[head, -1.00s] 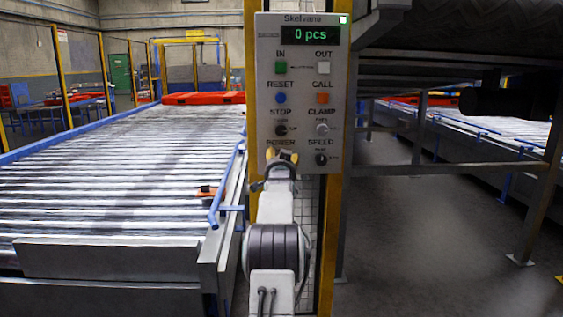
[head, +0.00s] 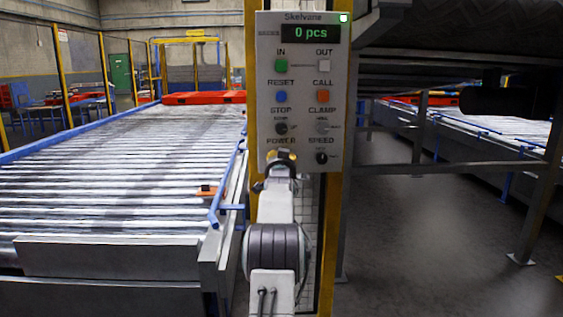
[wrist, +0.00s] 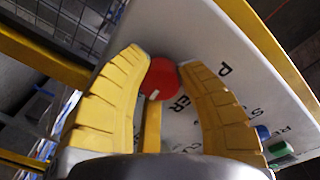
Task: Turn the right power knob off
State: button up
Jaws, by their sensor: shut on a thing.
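A grey control panel (head: 301,130) stands upright on a yellow post, with labels, buttons, knobs and a green display reading 0 pcs. My gripper (head: 281,157) is at its lower left, just below the POWER label, and hides the knob there. In the wrist view the red power knob (wrist: 163,77), with a small white mark, sits between my two yellow fingers (wrist: 162,62), beside the partly covered POWER lettering. My gripper is shut on this knob. The knob's exact turn angle cannot be told.
The SPEED knob (head: 322,157) is close on the right. The STOP knob (head: 281,128) is just above my gripper, with the CLAMP knob (head: 322,128) beside it. A roller conveyor (head: 120,180) with blue rails runs along the left. Open floor (head: 430,230) lies to the right.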

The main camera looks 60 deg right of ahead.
jog(key=shift+r+n, duration=0.2)
jog(key=shift+n, duration=0.65)
jog(key=shift+r+n, duration=0.15)
jog(key=shift+n, duration=0.7)
jog(key=o, duration=1.2)
jog(key=shift+f, duration=0.1)
jog(key=shift+f+b, duration=0.1)
jog(key=shift+b, duration=0.2)
jog(key=shift+a, duration=0.15)
jog(key=v, duration=1.1)
jog(key=shift+s+a, duration=0.15)
jog(key=shift+a, duration=0.15)
jog(key=shift+f, duration=0.15)
